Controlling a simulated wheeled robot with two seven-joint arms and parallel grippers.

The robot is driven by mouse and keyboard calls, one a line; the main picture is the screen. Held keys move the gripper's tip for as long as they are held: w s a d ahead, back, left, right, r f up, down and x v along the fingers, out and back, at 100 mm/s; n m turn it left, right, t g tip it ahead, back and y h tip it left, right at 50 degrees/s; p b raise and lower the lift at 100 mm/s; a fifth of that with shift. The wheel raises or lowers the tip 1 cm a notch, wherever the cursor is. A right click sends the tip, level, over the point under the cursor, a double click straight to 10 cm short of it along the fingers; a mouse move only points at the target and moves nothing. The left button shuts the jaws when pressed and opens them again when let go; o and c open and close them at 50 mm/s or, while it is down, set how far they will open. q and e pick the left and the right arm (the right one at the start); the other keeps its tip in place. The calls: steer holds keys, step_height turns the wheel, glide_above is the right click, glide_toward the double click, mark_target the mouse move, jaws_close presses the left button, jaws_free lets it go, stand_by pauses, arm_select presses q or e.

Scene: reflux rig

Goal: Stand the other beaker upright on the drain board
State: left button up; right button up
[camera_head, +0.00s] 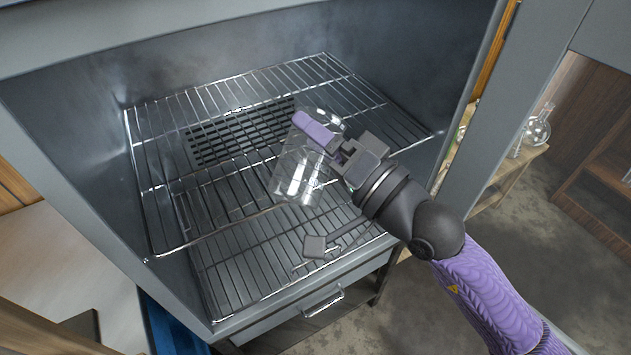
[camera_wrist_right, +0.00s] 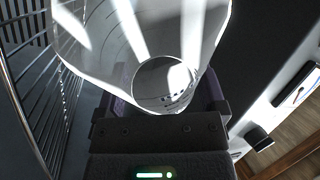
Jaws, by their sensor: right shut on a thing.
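A clear glass beaker (camera_head: 297,178) is in my right gripper (camera_head: 316,140), above the wire racks inside a grey metal cabinet. One purple finger shows against the glass in the head view; the other is hidden. The beaker is tilted. A curved glass edge also shows beyond the finger, and I cannot tell whether it belongs to the same beaker. In the right wrist view the beaker (camera_wrist_right: 150,40) fills the top middle, in front of the purple fingers. No drain board can be made out in the head view. My left gripper is not in view.
The upper wire rack (camera_head: 165,245) and a lower rack (camera_head: 245,285) look bare around the beaker. The cabinet's side walls and front frame surround the arm. A round glass flask (camera_head: 537,132) stands on a wooden surface at the right, outside the cabinet.

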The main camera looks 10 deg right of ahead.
mark_target(307, 159)
steer(key=n+y+b, duration=0.1)
steer(key=n+b, duration=0.2)
steer(key=n+y+b, duration=0.1)
steer(key=n+b, duration=0.1)
steer(key=n, duration=0.1)
steer(key=f+n+g+y+b, duration=0.1)
steer(key=n+y+b, duration=0.1)
steer(key=n+b, duration=0.1)
steer(key=shift+s+a+b, duration=0.3)
steer(key=shift+a+b, duration=0.05)
steer(key=n+b, duration=0.1)
steer(key=n, duration=0.1)
steer(key=r+n+g+y+b, duration=0.1)
steer(key=n, duration=0.1)
steer(key=n+g+y+b, duration=0.1)
steer(key=n+b, duration=0.1)
steer(key=shift+s+a+r, duration=0.2)
steer(key=shift+s+a, duration=0.05)
steer(key=shift+s, duration=0.15)
steer(key=shift+s+r+n+g+y, duration=0.15)
steer(key=shift+r+n+g+y, duration=0.25)
steer(key=shift+n, duration=0.2)
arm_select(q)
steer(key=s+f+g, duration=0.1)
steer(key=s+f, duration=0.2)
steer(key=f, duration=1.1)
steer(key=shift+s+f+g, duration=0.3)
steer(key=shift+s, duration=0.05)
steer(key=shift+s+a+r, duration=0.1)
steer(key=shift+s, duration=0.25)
